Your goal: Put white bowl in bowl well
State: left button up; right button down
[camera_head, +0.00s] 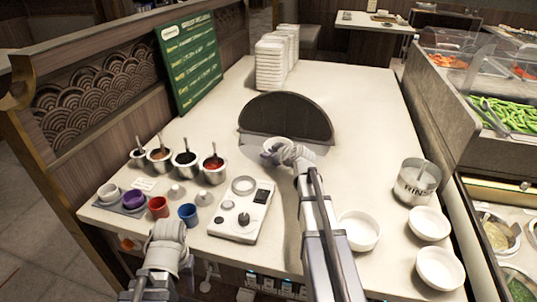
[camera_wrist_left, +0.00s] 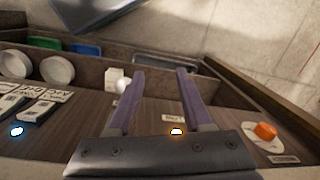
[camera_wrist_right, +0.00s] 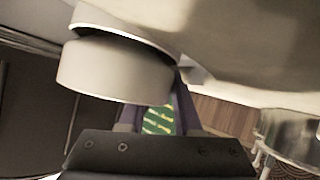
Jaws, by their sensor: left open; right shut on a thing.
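My right gripper (camera_head: 290,154) reaches over the middle of the table and is shut on a white bowl (camera_head: 274,148), held near the dark half-round panel (camera_head: 285,115). In the right wrist view the white bowl (camera_wrist_right: 112,72) covers much of the fingers, with a pale rounded edge (camera_wrist_right: 125,20) just above it. I cannot tell which opening is the bowl well; the pale area under the gripper is partly hidden by it. My left gripper (camera_head: 168,232) is at the table's front left edge. In the left wrist view its fingers (camera_wrist_left: 158,72) are apart and empty.
Several sauce pots (camera_head: 185,164) and small cups (camera_head: 133,200) stand at the left. A white unit with a knob (camera_head: 240,212) is left of my right arm. Stacked white containers (camera_head: 270,62) stand at the back.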

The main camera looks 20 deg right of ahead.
jog(key=shift+s+a+f+b, duration=0.4)
jog(key=shift+s+f+b, duration=0.05)
jog(key=shift+s+f, duration=0.1)
jog(key=c, duration=0.5)
grip_release()
jog(key=shift+s+a, duration=0.1)
jog(key=shift+s, duration=0.1)
jog(key=p+v, duration=0.1)
jog(key=v, duration=0.1)
jog(key=p+v, duration=0.1)
jog(key=v, duration=0.1)
jog(key=p+v, duration=0.2)
jog(key=shift+w+d+r, duration=0.2)
jog(key=shift+d+r, duration=0.15)
jog(key=shift+r, duration=0.05)
jog(key=shift+s+d+r+p, duration=0.15)
jog(key=shift+s+r+p, duration=0.2)
jog(key=shift+r+p, duration=0.3)
